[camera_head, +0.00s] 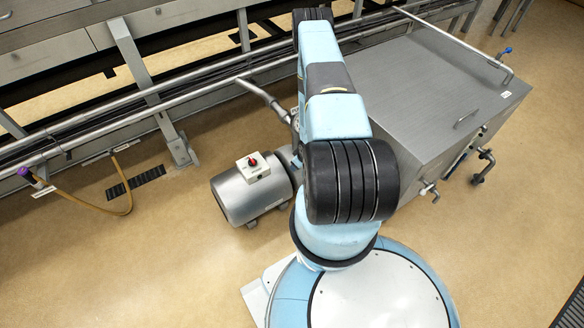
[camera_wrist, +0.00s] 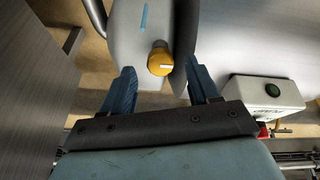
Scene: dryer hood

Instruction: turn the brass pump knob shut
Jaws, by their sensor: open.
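The brass pump knob (camera_wrist: 161,61) shows in the wrist view as a round yellow knob with a white mark on its face. It stands on a pale grey rounded pump body (camera_wrist: 138,45) with a blue stripe. My gripper (camera_wrist: 160,76) is open, with one blue finger to the left of the knob and one to the right. Gaps show between the knob and both fingers; I cannot tell the depth between them. In the head view my arm hides the knob and my gripper.
A steel motor (camera_head: 243,194) with a red-switched box (camera_head: 253,167) lies left of my arm. A large steel tank (camera_head: 440,85) stands to the right. Pipes (camera_head: 75,140) run along the left. Open floor lies in front.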

